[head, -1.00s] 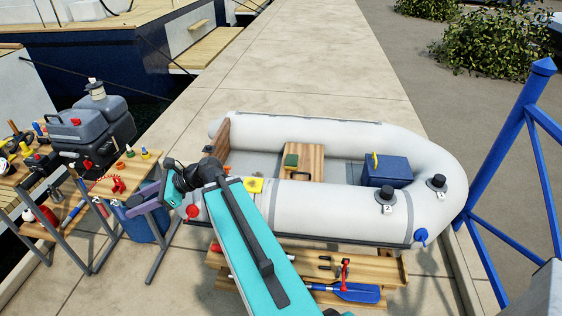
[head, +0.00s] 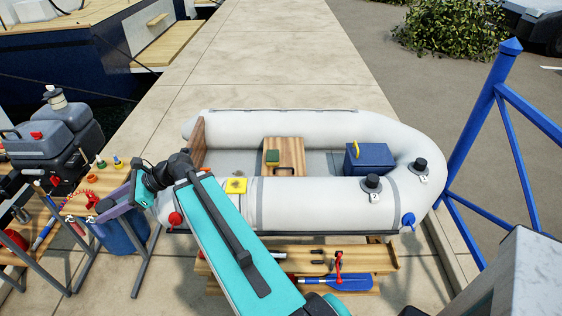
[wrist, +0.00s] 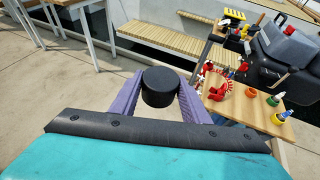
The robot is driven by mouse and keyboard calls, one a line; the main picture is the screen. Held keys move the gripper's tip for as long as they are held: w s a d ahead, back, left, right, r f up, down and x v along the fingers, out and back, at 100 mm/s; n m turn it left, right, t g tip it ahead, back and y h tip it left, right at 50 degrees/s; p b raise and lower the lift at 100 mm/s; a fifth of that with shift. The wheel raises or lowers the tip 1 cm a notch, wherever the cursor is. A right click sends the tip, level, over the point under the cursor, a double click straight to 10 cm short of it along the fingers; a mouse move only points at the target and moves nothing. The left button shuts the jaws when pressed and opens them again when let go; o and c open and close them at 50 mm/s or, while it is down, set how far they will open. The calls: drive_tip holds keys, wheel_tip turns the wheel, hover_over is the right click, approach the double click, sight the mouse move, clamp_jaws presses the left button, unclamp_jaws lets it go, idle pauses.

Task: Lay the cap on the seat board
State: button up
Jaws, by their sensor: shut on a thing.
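My gripper (wrist: 160,98) has purple fingers and is shut on a round black cap (wrist: 160,80) in the wrist view. In the head view my gripper (head: 116,203) is left of the dinghy, near the small wooden table; the cap cannot be made out there. The seat board (head: 292,150) is a wooden plank across the inside of the grey dinghy, well to the right of my gripper.
The dinghy's near tube (head: 310,205) lies between my arm and the seat board. Two black valve caps, one numbered 2 (head: 372,183), sit on the tube. A blue box (head: 370,160) stands inside. An outboard motor (head: 50,140) and tool tables are at left.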

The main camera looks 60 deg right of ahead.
drive_tip(key=w+d+f+m+t+h+b, duration=0.2)
drive_tip(key=d+f+m+h+b, duration=0.15)
drive_tip(key=d, duration=0.95)
drive_tip(key=w+d+f+m+t+h+b, duration=0.1)
drive_tip(key=w+d+f+m+h+b, duration=0.2)
drive_tip(key=d, duration=1.1)
drive_tip(key=w+d+f+m+t+h+b, duration=0.15)
drive_tip(key=d+f+b, duration=0.3)
drive_tip(key=d, duration=0.85)
drive_tip(key=s+d+f+m+h+b, duration=0.2)
drive_tip(key=s+d, duration=0.4)
drive_tip(key=d, duration=0.7)
drive_tip(key=s+d+f+m+h+b, duration=0.3)
drive_tip(key=s+d, duration=0.3)
drive_tip(key=d, duration=0.7)
drive_tip(key=s+d+f+m+h+b, duration=0.2)
drive_tip(key=s+d, duration=0.4)
drive_tip(key=d, duration=0.7)
wheel_tip(320, 180, down, 2)
drive_tip(key=shift+d+f+m+h+b, duration=0.15)
drive_tip(key=shift+m+h+b, duration=0.25)
drive_tip(key=shift+h, duration=0.5)
drive_tip(key=shift+s, duration=0.1)
hover_over(294, 161)
drive_tip(key=shift+s+f, duration=0.1)
drive_tip(key=shift+f, duration=2.95)
drive_tip(key=shift+f+b, duration=0.4)
drive_tip(key=shift+f, duration=1.45)
